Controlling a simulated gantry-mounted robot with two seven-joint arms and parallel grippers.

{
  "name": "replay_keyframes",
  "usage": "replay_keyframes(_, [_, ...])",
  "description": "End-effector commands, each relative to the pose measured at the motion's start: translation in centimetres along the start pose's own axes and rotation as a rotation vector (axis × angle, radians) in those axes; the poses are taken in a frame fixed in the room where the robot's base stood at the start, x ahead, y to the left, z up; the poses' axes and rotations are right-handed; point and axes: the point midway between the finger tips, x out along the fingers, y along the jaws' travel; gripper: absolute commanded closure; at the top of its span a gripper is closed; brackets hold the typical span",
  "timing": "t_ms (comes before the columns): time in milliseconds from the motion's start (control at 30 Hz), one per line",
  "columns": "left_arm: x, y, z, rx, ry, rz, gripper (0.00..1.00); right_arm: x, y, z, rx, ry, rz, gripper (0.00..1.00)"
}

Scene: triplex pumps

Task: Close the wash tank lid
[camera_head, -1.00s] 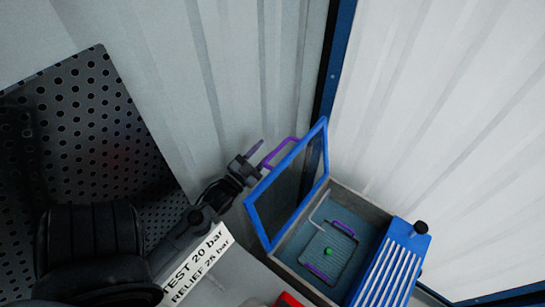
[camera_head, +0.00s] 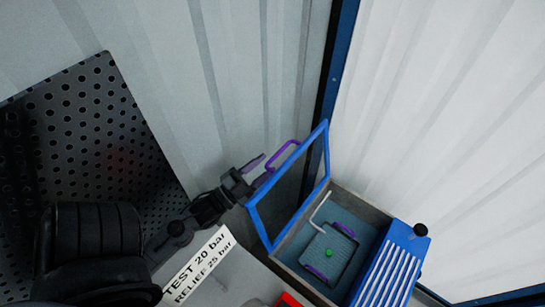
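The wash tank (camera_head: 372,211) is a grey open-topped box at the lower right. Its lid (camera_head: 260,222), a blue frame with a see-through pane, stands raised at the tank's left side. A purple handle (camera_head: 283,151) sits on the lid's outer, left face. My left gripper (camera_head: 259,170) is at the lid's left side, just below and left of the handle. Its fingers look apart, with nothing seen between them; the lid's frame is close to one finger, and I cannot tell whether they touch. My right gripper is not in view.
Inside the tank lies a tray with purple handles (camera_head: 343,229) and a green knob (camera_head: 329,253). A blue ribbed unit (camera_head: 393,262) adjoins the tank's right. A pressure label (camera_head: 198,265), a red item (camera_head: 289,300) and a perforated panel (camera_head: 95,125) are at left and below. Corrugated walls stand behind.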

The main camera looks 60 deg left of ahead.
Motion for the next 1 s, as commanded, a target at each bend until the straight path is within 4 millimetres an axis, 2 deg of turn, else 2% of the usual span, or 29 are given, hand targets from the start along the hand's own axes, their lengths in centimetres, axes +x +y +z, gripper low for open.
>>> replay_keyframes(100, [1.8,-0.1,-0.1,0.0,0.003,-0.001,0.62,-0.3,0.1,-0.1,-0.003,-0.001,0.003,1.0])
replay_keyframes(300, [3.4,-0.1,-0.1,0.0,0.001,-0.001,0.62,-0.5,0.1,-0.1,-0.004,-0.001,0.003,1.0])
replay_keyframes(667, [3.8,0.0,0.0,0.0,0.0,0.0,0.62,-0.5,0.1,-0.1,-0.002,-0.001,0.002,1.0])
replay_keyframes(700, [3.8,0.0,0.0,0.0,0.0,0.0,0.63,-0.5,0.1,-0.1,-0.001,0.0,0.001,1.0])
replay_keyframes(767, [3.8,0.0,0.0,0.0,0.0,0.0,0.73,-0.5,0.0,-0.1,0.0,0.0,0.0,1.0])
replay_keyframes(933, [3.8,0.0,0.0,0.0,0.0,0.0,0.99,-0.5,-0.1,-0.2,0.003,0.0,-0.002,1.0])
replay_keyframes(1000, [3.8,-0.1,0.0,0.0,0.0,0.0,1.0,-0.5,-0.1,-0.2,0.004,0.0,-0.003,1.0])
